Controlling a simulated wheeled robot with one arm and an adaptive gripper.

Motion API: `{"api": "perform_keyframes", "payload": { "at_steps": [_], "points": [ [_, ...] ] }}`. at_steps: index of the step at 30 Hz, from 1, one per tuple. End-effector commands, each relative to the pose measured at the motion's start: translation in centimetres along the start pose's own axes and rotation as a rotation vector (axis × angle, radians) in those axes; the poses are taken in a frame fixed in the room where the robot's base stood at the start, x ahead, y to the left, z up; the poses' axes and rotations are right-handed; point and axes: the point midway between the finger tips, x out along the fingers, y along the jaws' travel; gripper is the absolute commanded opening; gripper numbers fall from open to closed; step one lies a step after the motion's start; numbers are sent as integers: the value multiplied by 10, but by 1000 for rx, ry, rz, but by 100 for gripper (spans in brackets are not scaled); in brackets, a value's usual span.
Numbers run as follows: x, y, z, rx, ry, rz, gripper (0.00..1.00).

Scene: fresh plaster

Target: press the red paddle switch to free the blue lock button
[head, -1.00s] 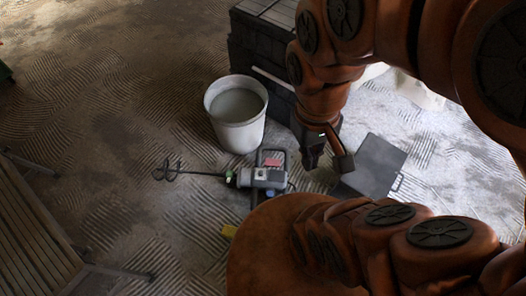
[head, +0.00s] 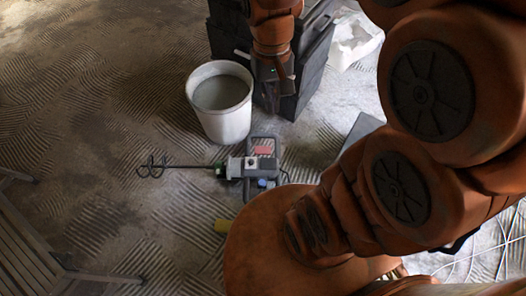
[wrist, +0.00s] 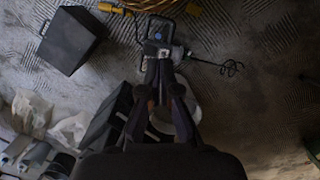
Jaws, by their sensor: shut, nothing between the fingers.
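The grey mixer drill (head: 236,168) lies on the floor, its whisk rod pointing left; it also shows in the wrist view (wrist: 178,52). A red patch, seemingly the red paddle switch (head: 263,150), is at its looped handle. A small blue part, seemingly the lock button (head: 262,183), is on the near side; blue also shows in the wrist view (wrist: 158,36). I cannot make out the red in the wrist view. My gripper (head: 272,97) is shut and empty, apart from the drill; its fingertips (wrist: 159,66) overlap the drill's body in the wrist view.
A white bucket of grey mix (head: 222,120) stands behind the drill, left of my gripper. Dark stacked boxes (head: 316,62) stand behind my gripper. A dark case (wrist: 72,42) lies to the side. A wooden slatted piece (head: 25,250) is at left. The floor around the whisk is clear.

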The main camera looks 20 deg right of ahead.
Motion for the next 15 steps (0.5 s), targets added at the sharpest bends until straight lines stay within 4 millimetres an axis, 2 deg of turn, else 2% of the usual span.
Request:
{"api": "perform_keyframes", "payload": {
  "at_steps": [1, 8, 15],
  "points": [
    [17, 0, -16, 14, -7, -3, 0],
    [56, 0, -75, 78, -13, -21, 0],
    [105, 3, -138, 144, -19, -38, 0]
  ]
}}
